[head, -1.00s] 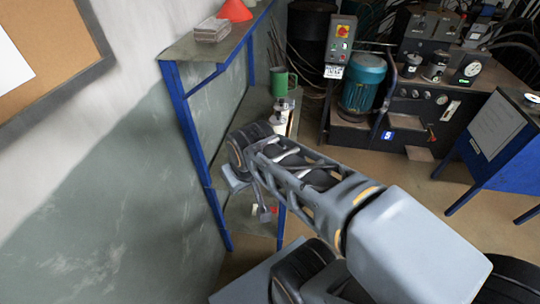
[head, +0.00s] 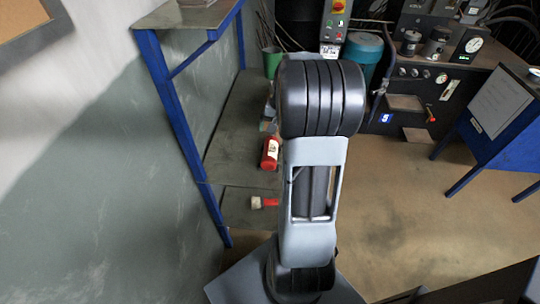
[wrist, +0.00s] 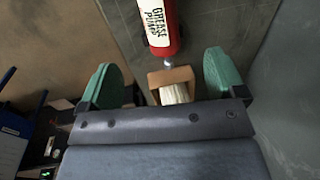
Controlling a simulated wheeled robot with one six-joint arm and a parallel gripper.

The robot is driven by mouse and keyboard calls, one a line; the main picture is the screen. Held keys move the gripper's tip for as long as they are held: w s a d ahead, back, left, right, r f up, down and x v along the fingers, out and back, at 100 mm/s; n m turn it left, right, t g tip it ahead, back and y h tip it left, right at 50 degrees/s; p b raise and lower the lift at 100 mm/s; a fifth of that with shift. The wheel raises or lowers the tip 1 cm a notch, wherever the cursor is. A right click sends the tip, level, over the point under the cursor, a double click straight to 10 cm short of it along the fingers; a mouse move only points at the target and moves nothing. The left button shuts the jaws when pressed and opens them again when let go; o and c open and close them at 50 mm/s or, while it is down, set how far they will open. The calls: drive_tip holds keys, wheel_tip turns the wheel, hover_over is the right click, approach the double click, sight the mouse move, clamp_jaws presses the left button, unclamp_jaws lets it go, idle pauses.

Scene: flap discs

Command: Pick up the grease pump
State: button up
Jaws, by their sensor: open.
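The grease pump (wrist: 158,28) is a red cylinder with a white label reading "GREASE PUMP" and a silvery tip. In the wrist view it is at the top middle, with its tip pointing down toward my gripper (wrist: 162,80). My gripper's two green fingers are wide apart, and the pump's body is beyond them, untouched. A wooden block with pale bristles (wrist: 170,78) shows between the fingers. In the head view a red bottle with a pale label (head: 270,152), likely the pump, is on the middle shelf, partly beside my arm. My gripper is hidden behind the arm there.
The shelf unit has blue posts (head: 160,80) and a top board (head: 185,14) above the middle shelf. A green container (head: 271,62) stands at the back. A red-and-pale item (head: 264,202) is on the lower shelf. Floor at right is clear.

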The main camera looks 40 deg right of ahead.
sight(271, 148)
drive_tip(key=f, duration=0.7)
drive_tip(key=shift+w+a+f, duration=0.3)
drive_tip(key=shift+w+a, duration=0.05)
drive_tip(key=shift+w+a+f, duration=0.1)
drive_tip(key=shift+a+f, duration=0.05)
drive_tip(key=shift+f, duration=0.75)
drive_tip(key=shift+w+a+f, duration=0.1)
drive_tip(key=shift+a+f, duration=0.05)
drive_tip(key=shift+f, duration=0.75)
drive_tip(key=shift+w+a+f, duration=0.1)
drive_tip(key=shift+a+f, duration=0.05)
drive_tip(key=shift+f, duration=0.75)
drive_tip(key=shift+c, duration=0.5)
drive_tip(key=c, duration=1.5)
